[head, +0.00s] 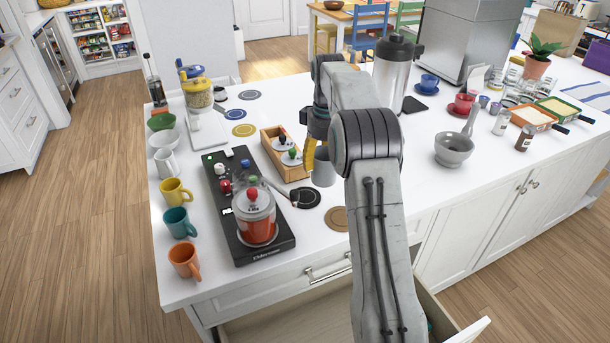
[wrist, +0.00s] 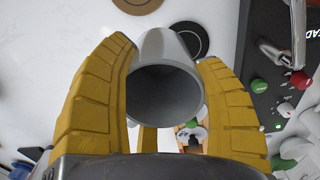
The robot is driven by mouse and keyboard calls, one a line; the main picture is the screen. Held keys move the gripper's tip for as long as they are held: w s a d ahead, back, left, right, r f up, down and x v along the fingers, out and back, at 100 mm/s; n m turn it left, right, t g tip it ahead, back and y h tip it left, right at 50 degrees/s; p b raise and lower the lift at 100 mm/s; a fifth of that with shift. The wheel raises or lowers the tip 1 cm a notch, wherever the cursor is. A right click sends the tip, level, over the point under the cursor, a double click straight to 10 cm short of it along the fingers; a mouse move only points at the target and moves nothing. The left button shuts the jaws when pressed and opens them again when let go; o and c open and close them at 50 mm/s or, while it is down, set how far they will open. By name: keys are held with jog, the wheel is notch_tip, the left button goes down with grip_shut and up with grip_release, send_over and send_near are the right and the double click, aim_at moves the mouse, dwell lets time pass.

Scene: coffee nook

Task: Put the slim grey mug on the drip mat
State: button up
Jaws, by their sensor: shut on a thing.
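The slim grey mug (head: 323,173) is held in my gripper (head: 311,160). The wrist view shows the mug (wrist: 165,92) with its open mouth toward the camera and a yellow finger on each side of it. It looks empty and seems to be above the counter; the exact height is unclear. A dark round mat with a ring pattern (head: 307,197), perhaps the drip mat, lies bare just left of and in front of the mug. It also shows beyond the mug in the wrist view (wrist: 189,39). A brown round mat (head: 337,218) lies close by.
A black hob-like board (head: 262,254) with a red-filled glass jar (head: 255,222) stands left of the mats. A wooden box (head: 279,167) with small lidded items stands behind. Orange, teal and yellow mugs line the left edge. A drawer (head: 457,323) stands open below the counter.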

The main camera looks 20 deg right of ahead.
jog(key=w+a+f+p, duration=0.1)
jog(key=a+f+p, duration=0.1)
jog(key=w+a+f+p, duration=0.1)
jog(key=w+f+p, duration=0.1)
jog(key=p, duration=0.1)
jog(key=shift+a, duration=0.4)
jog(key=shift+f, duration=1.4)
jog(key=shift+f, duration=0.1)
jog(key=shift+f, duration=0.1)
jog(key=o, duration=1.3)
